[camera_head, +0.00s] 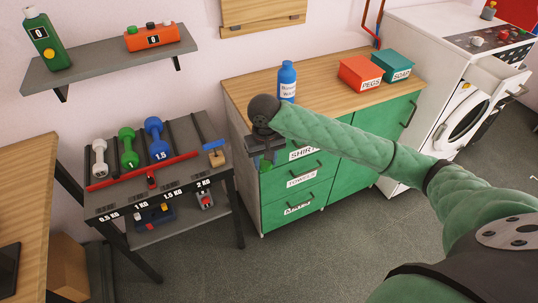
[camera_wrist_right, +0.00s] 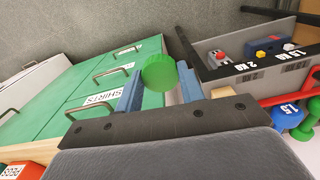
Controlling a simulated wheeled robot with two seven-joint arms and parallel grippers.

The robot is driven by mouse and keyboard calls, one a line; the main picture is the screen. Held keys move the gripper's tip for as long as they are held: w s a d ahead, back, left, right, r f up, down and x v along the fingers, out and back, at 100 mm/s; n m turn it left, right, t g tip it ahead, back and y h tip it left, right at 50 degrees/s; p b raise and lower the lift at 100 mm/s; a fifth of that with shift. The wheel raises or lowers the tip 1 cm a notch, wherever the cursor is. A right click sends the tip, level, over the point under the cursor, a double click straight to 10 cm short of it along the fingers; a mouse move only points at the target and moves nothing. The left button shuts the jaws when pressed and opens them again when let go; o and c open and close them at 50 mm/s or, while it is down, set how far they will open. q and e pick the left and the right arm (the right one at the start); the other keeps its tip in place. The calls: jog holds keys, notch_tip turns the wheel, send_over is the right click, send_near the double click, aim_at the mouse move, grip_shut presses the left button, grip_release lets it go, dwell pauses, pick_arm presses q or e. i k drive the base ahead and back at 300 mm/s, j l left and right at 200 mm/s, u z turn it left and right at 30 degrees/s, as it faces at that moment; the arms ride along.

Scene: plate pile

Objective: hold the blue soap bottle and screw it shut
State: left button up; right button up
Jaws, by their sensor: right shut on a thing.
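The blue soap bottle (camera_head: 287,82) stands upright on the wooden top of the green cabinet, near its left back, with a white label on its front. My right gripper (camera_head: 266,160) hangs in front of the cabinet's left end, lower than the bottle and apart from it. In the right wrist view the blue fingers of my right gripper (camera_wrist_right: 160,85) are shut on a green round cap (camera_wrist_right: 160,72) with a ridged side. My left gripper is in neither view.
A red box (camera_head: 360,73) and a teal box (camera_head: 394,66) stand right of the bottle on the wooden top (camera_head: 325,92). A rack (camera_head: 165,190) with several dumbbells stands left of the cabinet. A shelf (camera_head: 110,65) hangs above it. A washing machine stands right.

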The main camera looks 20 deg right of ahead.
aim_at(287, 76)
jog(key=j+z, duration=0.35)
jog(key=i+j+z, duration=0.1)
jog(key=z, duration=0.25)
jog(key=j+z, duration=0.35)
jog(key=k+l, duration=0.05)
